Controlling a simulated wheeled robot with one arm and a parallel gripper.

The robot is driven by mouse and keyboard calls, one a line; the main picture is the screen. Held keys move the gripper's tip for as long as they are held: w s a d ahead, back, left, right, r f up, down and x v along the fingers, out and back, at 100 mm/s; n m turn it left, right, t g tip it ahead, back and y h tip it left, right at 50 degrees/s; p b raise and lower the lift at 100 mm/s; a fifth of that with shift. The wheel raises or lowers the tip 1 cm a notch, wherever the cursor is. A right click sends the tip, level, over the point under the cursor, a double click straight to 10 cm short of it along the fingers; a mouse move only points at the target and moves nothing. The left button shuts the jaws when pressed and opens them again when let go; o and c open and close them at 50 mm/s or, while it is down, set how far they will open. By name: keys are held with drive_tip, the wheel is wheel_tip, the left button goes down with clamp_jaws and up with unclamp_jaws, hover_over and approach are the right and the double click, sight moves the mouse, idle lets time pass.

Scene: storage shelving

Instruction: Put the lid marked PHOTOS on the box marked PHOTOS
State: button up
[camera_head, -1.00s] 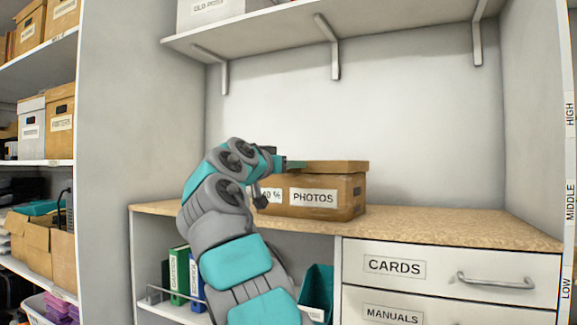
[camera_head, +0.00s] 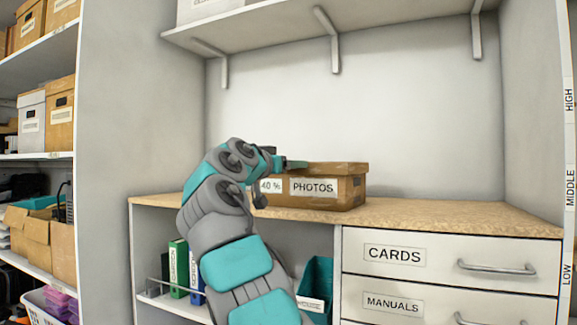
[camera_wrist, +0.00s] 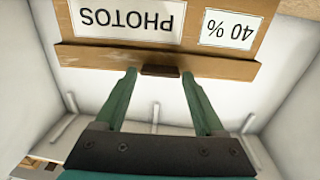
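The box marked PHOTOS (camera_head: 337,202) is a brown carton on the counter. Its front labels read PHOTOS and 40 %; both appear upside down in the wrist view. A brown lid (camera_head: 340,168) lies level across the box top, with no clear gap; I cannot tell whether it is fully seated. No marking on the lid is readable. My arm hides the box's left end in the head view.
The wooden counter (camera_head: 455,218) is clear right of the box. A shelf (camera_head: 270,30) with brackets hangs above. Drawers marked CARDS (camera_head: 450,258) and MANUALS (camera_head: 390,303) are below. Binders (camera_head: 180,268) stand under the counter. Shelving with boxes (camera_head: 60,115) is at left.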

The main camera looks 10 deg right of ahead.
drive_tip(key=o, duration=0.3)
drive_tip(key=b+v, duration=0.2)
drive_tip(key=v, duration=0.5)
drive_tip(key=shift+s+a, duration=0.25)
drive_tip(key=shift+a, duration=0.05)
drive_tip(key=shift+s, duration=0.1)
